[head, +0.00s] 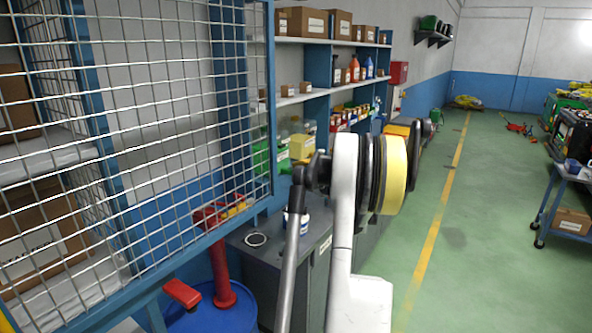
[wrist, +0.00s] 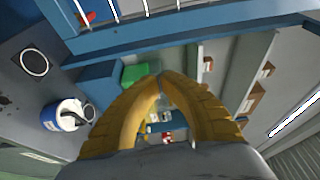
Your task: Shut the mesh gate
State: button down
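The mesh gate (head: 150,110), silver wire in a blue frame, fills the left of the head view. Its right edge is an upright blue bar, and its left end is out of view. Its right part reaches beyond the blue post of the shelving behind it. In the wrist view, a blue frame bar (wrist: 190,32) with a few wires above crosses the top, seemingly the gate's lower edge. My gripper (wrist: 160,80) has yellow fingers that curve together at the tips, with nothing seen between them. The fingertips lie just below that bar in the picture; contact cannot be told.
Behind the mesh are shelves with cardboard boxes (head: 35,225). A blue drum (head: 212,315) with a red hand pump stands below. A grey cabinet (head: 262,268) carries a white-and-blue can (wrist: 62,114). Stocked shelves line the wall. The green floor (head: 480,220) at right is open, with a blue cart (head: 570,180) beyond.

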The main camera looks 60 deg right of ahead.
jog(key=w, duration=0.2)
jog(key=w+a, duration=0.1)
jog(key=w, duration=0.2)
jog(key=shift+w+a, duration=0.3)
jog(key=shift+a, duration=0.05)
jog(key=shift+r, duration=0.1)
jog(key=shift+a, duration=0.1)
